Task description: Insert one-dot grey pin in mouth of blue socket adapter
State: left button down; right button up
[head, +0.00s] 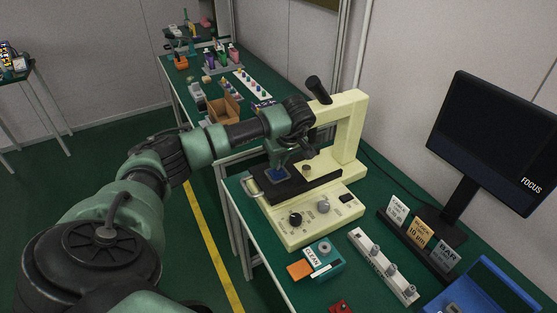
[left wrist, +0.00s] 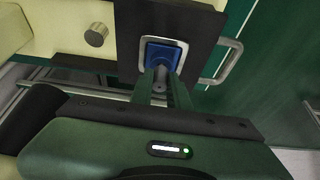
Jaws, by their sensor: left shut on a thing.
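The blue socket adapter (head: 277,176) sits on the dark stage of the cream machine, below my left gripper (head: 284,160). In the left wrist view the blue adapter (left wrist: 168,50) lies inside a pale metal frame, just beyond the fingertips. My left gripper (left wrist: 161,80) is shut on a small grey pin (left wrist: 160,74), which shows between the fingers. The pin's end is at or over the adapter; I cannot tell whether it is inside the mouth. The dot on the pin cannot be made out. My right gripper is not in view.
The cream machine (head: 350,130) rises behind my left gripper. A white rack (head: 384,266) with several grey pieces, a teal "CLEAN" box (head: 323,257), a blue tray (head: 482,293), label cards and a monitor (head: 497,140) stand to the right. Another cluttered bench lies behind.

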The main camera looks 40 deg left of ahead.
pick_arm(q)
jog(key=shift+f+b, duration=0.3)
jog(key=shift+f, duration=0.2)
jog(key=c, duration=1.3)
grip_release()
jog(key=b+v, duration=0.1)
jog(key=v, duration=0.6)
jog(key=shift+d+r, duration=0.1)
jog(key=shift+r, duration=0.25)
